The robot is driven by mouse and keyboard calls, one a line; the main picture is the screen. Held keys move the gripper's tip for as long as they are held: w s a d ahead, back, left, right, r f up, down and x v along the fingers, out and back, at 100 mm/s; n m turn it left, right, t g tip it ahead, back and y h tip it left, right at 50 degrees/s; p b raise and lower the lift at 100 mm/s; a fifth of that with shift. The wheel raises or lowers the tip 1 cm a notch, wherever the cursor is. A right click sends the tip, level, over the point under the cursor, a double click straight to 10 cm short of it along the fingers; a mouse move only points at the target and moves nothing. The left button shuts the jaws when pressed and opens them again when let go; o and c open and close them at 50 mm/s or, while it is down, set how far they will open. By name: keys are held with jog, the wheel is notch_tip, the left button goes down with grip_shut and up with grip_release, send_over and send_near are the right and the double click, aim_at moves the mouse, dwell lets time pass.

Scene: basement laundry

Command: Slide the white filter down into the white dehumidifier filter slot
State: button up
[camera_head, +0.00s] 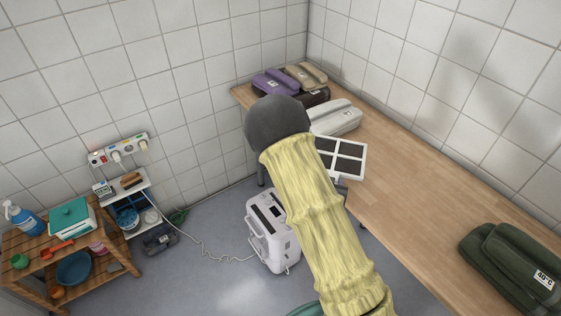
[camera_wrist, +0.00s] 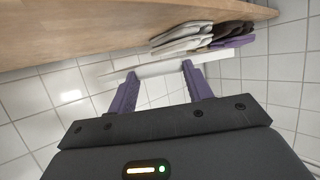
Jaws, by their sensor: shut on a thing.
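The white filter (camera_head: 341,157) is a square white frame with dark mesh panes, held up beside the wooden counter's front edge. In the wrist view the filter (camera_wrist: 155,69) shows nearly edge-on as a white strip between the purple fingers of my gripper (camera_wrist: 160,74), which is shut on it. In the head view my arm hides most of the gripper and the filter's left edge. The white dehumidifier (camera_head: 284,246) stands on the floor, below and left of the filter. A dark slot (camera_head: 268,210) shows on its top. The filter is well apart from it.
Folded towels, purple (camera_head: 272,82), beige and white (camera_head: 337,118), lie on the counter (camera_head: 405,185), with green ones (camera_head: 510,262) at right.

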notch_tip(320, 180, up, 9)
jog(key=p, duration=0.8)
jog(key=s+a+f+n+g, duration=0.4)
jog(key=a+f+n, duration=0.3)
jog(key=n, duration=0.6)
jog(key=s+a+f+n+g, duration=0.5)
jog(key=a+f+n+g, duration=0.1)
jog(key=n, duration=0.8)
jog(key=shift+a+f+g+b, duration=0.3)
jog(key=shift+a+f, duration=0.6)
jog(key=shift+f, duration=0.35)
jog(key=shift+s+n, duration=0.2)
jog(key=shift+n, duration=0.4)
jog(key=shift+w, duration=0.1)
